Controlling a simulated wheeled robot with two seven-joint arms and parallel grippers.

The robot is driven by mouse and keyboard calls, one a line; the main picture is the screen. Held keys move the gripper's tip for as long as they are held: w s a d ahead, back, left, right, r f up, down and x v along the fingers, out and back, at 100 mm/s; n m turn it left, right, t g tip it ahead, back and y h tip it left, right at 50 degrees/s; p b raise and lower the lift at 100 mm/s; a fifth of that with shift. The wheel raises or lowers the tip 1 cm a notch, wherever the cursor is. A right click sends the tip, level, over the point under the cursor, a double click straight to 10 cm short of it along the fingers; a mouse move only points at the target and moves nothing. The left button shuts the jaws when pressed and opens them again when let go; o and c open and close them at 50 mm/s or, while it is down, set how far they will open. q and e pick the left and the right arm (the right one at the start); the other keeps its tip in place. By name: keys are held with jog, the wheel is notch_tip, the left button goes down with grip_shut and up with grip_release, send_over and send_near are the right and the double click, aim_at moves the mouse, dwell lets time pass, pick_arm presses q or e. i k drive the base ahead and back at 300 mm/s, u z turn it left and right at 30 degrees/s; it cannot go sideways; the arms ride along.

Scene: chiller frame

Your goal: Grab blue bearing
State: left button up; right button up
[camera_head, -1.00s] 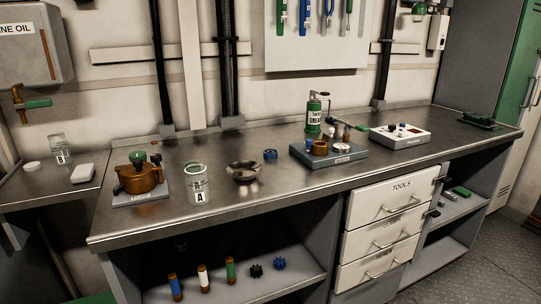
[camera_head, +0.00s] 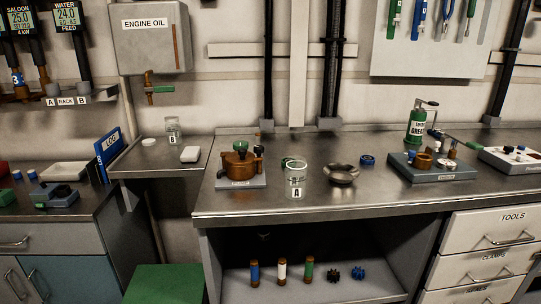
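A small blue ring-shaped part (camera_head: 367,160), which looks like the blue bearing, lies on the metal workbench (camera_head: 400,196). It sits just behind and right of a dark metal bowl (camera_head: 342,174), apart from it. A blue toothed part (camera_head: 358,272) lies on the shelf under the bench, beside a black one (camera_head: 333,275). Neither of my grippers is in view.
Left of the bowl stand a glass jar marked A (camera_head: 296,180) and a copper-coloured pot (camera_head: 240,165) on a grey base. To the right are a grey-blue tray (camera_head: 430,172) with small parts, a green grease pump (camera_head: 416,128) and a white tray (camera_head: 512,160).

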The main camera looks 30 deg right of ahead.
aim_at(364, 160)
jog(key=u, duration=2.05)
jog(key=k, duration=1.35)
jog(key=z, duration=2.2)
